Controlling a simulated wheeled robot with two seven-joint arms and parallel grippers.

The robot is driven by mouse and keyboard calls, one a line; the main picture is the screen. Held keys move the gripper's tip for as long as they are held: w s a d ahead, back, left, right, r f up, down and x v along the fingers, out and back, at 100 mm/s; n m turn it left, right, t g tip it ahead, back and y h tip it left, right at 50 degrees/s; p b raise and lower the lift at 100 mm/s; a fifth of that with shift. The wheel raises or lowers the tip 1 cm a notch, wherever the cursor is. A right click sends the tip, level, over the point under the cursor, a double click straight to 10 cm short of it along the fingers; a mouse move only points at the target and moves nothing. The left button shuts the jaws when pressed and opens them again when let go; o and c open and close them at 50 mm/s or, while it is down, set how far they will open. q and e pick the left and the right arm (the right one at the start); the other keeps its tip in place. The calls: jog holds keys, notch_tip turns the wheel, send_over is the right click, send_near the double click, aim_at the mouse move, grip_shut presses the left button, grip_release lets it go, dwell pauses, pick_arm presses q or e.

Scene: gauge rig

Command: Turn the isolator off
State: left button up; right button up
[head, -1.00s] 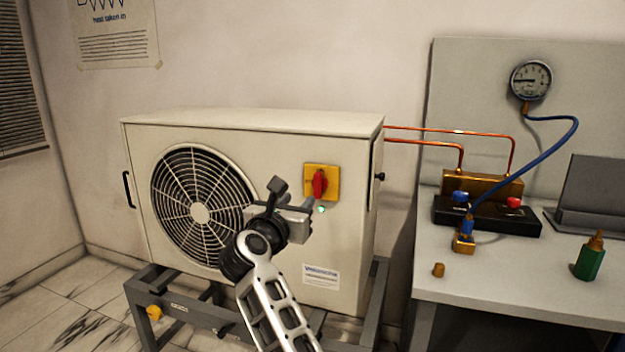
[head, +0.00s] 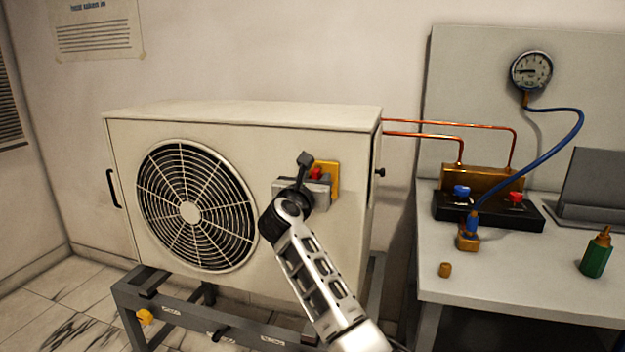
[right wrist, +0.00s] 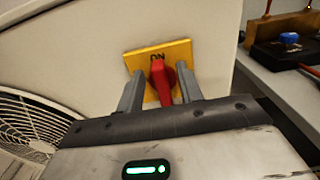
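The isolator is a red rotary handle (right wrist: 161,82) on a yellow plate (right wrist: 175,54), on the front of the cream outdoor unit (head: 310,240). The plate reads "ON" at its top in the right wrist view, and the handle points up toward that word. In the head view, my right gripper (head: 320,180) covers most of the plate and handle. In the right wrist view, the fingers of my right gripper (right wrist: 161,92) are open, one on each side of the handle, with gaps beside it. My left gripper is not in view.
A round fan grille (head: 195,208) is left of the isolator. Copper pipes (head: 450,130) run right to a black manifold block (head: 490,215) on the bench (head: 520,280). A gauge (head: 531,71) with a blue hose, a brass cap (head: 445,270) and a green bottle (head: 596,254) are there.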

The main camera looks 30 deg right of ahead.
grip_shut()
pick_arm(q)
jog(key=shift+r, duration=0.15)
